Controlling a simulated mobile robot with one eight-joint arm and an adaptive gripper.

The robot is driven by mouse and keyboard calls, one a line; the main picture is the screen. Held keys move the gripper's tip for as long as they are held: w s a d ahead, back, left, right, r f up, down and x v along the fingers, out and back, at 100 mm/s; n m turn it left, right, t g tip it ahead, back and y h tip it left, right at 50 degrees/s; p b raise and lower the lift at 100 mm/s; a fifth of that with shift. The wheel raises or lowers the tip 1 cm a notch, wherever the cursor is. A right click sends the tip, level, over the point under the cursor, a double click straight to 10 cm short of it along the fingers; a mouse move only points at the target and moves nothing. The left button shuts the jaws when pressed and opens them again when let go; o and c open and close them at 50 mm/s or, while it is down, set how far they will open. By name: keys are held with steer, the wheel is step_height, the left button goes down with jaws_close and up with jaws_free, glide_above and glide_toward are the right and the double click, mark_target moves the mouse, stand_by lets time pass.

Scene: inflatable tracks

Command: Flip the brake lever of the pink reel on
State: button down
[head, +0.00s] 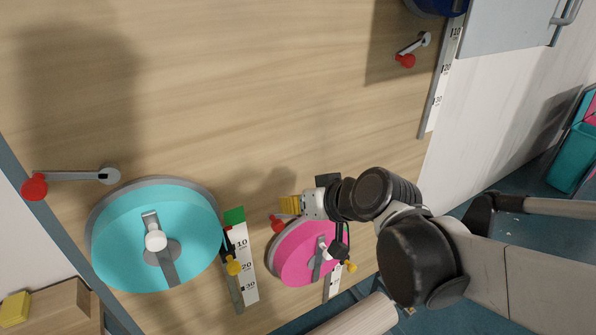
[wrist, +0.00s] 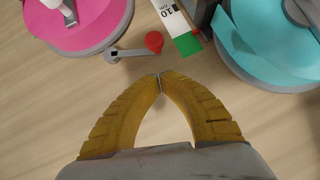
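The pink reel (head: 300,262) is mounted on the wooden board at lower middle in the head view. It is partly covered by my arm, and it shows at top left in the wrist view (wrist: 85,22). Its brake lever has a red knob (head: 277,226), which also shows in the wrist view (wrist: 154,41). There the grey lever arm (wrist: 128,54) runs from a pivot beside the reel's rim to the knob. My gripper (wrist: 160,77) has its yellow fingertips together with nothing between them. In the picture they are just below the red knob, apart from it.
A teal reel (head: 150,245) with its own red-knobbed lever (head: 75,176) is to the left. A ruler (head: 242,262) with a green block (head: 234,216) stands between the reels. A blue reel (head: 437,5) and another lever (head: 410,52) are at upper right. Bare board lies above the pink reel.

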steer(key=p+v, duration=0.1)
steer(key=v, duration=0.8)
steer(key=shift+s+f, duration=0.1)
steer(key=shift+s, duration=0.05)
